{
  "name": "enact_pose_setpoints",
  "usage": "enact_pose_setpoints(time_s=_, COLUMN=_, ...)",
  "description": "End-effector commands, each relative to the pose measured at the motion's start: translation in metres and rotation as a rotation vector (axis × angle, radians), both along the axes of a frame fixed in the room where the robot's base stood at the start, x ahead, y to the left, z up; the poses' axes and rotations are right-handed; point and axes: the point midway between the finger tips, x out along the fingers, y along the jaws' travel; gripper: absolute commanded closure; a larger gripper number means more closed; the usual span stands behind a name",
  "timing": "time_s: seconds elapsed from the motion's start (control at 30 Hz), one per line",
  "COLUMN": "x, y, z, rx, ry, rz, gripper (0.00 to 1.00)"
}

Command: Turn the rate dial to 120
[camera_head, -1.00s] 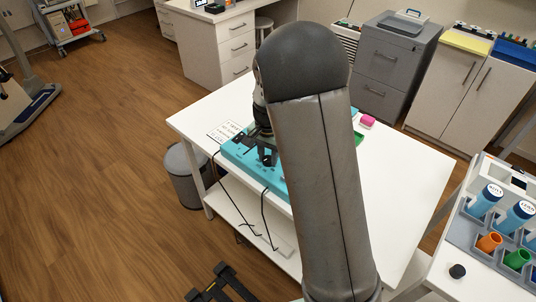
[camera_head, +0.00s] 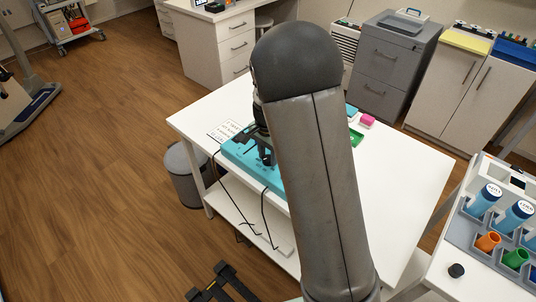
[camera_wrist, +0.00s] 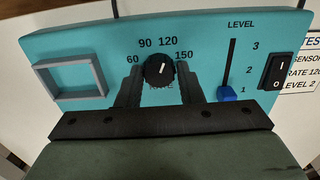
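The teal device fills much of the wrist view (camera_wrist: 205,50) and partly shows on the white table in the head view (camera_head: 238,152). Its black round rate dial (camera_wrist: 153,76) has a white pointer mark tilted slightly right of straight up, roughly toward the printed 120. The labels 60, 90, 120 and 150 arc around it. My gripper (camera_wrist: 160,72) has one dark finger on each side of the dial. The fingers look apart with the dial between them and narrow gaps showing; contact is not visible. In the head view my arm hides the dial.
Right of the dial are a level slider with a blue knob (camera_wrist: 227,93) near 1 and a black rocker switch (camera_wrist: 277,70). An empty grey frame (camera_wrist: 70,79) is at left. A printed card (camera_wrist: 300,75) lies beside the device. A pink block (camera_head: 367,120) sits on the table (camera_head: 400,185).

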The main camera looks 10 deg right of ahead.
Motion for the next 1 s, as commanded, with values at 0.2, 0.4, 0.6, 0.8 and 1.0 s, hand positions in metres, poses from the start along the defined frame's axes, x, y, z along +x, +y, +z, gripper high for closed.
enact_pose_setpoints(time_s=0.2, x=0.0, y=0.0, z=0.0, rx=0.0, ry=0.0, rz=0.0, gripper=0.49)
enact_pose_setpoints(time_s=0.4, x=0.0, y=0.0, z=0.004, rx=0.0, ry=0.0, rz=0.001, gripper=0.49)
enact_pose_setpoints(time_s=0.6, x=0.0, y=0.0, z=0.035, rx=0.001, ry=-0.004, rz=-0.001, gripper=0.49)
enact_pose_setpoints(time_s=0.8, x=0.001, y=0.0, z=0.084, rx=0.001, ry=-0.005, rz=0.0, gripper=0.49)
enact_pose_setpoints(time_s=1.0, x=0.0, y=0.0, z=0.131, rx=0.001, ry=-0.004, rz=0.001, gripper=0.49)
